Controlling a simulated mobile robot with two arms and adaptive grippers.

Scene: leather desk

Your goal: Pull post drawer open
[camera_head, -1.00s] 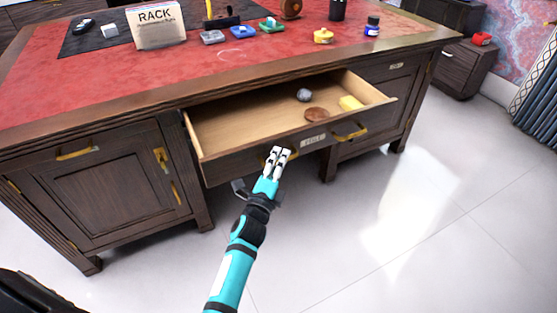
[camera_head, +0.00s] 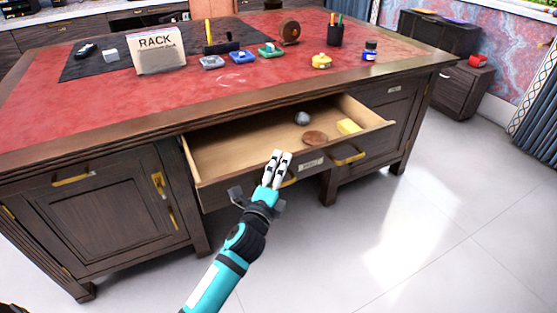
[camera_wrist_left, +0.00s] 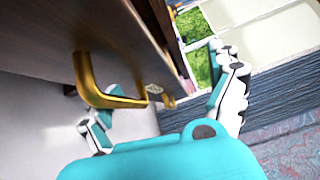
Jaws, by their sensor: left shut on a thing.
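The post drawer (camera_head: 235,147), with pale wood inside, stands pulled out from the middle of the dark wooden desk. Its front carries a small label plate (camera_head: 311,164) and gold handles, one of them (camera_head: 348,156) on the right part. My left gripper (camera_head: 277,160) is at the drawer front, left of the label, shut on the gold handle (camera_head: 290,181) there, which is mostly hidden by the fingers. In the left wrist view that handle (camera_wrist_left: 97,92) shows large beside the fingers. My right gripper is not in view.
The drawer holds a grey ball (camera_head: 302,118), a brown disc (camera_head: 315,138) and a yellow block (camera_head: 348,127). The red desktop (camera_head: 90,115) carries a RACK box (camera_head: 158,54), stamps, a pen cup (camera_head: 335,34) and bottles. The pale floor (camera_head: 430,215) in front is clear.

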